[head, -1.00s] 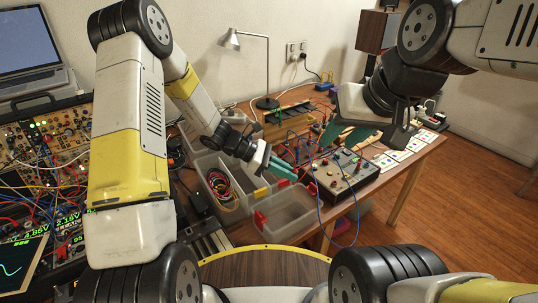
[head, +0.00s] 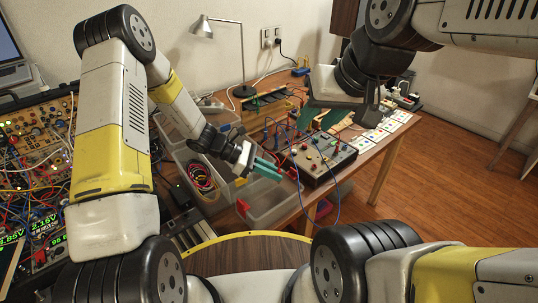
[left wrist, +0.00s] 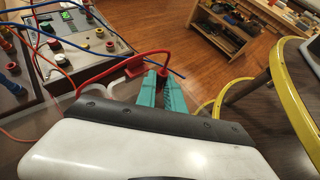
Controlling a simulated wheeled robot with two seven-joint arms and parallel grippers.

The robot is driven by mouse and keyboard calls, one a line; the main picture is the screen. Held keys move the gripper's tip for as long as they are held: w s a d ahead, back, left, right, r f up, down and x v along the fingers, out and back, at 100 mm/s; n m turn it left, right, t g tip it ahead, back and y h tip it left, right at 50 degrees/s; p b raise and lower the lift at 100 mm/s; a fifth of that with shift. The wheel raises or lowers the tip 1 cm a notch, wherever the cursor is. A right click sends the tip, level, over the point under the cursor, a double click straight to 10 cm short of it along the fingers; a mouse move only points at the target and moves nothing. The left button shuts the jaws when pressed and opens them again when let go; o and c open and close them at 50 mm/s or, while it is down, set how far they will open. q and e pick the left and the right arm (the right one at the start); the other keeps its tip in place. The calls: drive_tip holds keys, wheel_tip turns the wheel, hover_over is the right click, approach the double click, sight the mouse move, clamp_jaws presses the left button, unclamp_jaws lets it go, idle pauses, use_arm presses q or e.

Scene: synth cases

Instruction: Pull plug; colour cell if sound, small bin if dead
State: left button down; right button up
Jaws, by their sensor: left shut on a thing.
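My left gripper (head: 276,171) is low over the front of the table, between the clear bin and the jack box. In the left wrist view its teal fingers (left wrist: 162,92) are shut on a red plug (left wrist: 164,70), mostly hidden between the tips; a red lead (left wrist: 105,77) runs beside it. The grey jack box (head: 322,160) has coloured sockets and a blue lead. A clear bin (head: 265,222) with a red tab stands at the front. Cards with coloured marks (head: 388,128) lie at right.
A grey bin (head: 206,200) holds coiled leads at left. A lamp (head: 243,90) and a dark rack (head: 268,101) stand behind. A module rack with many cables (head: 38,165) fills the left. Open wooden floor (head: 440,200) lies to the right.

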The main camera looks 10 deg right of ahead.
use_arm(q)
drive_tip(key=c, duration=1.4)
unclamp_jaws()
drive_tip(key=shift+o, duration=0.2)
drive_tip(key=shift+r, duration=0.1)
drive_tip(key=v, duration=0.7)
drive_tip(key=shift+w+a+r, duration=0.1)
drive_tip(key=shift+a, duration=0.2)
drive_tip(key=shift+r, duration=0.1)
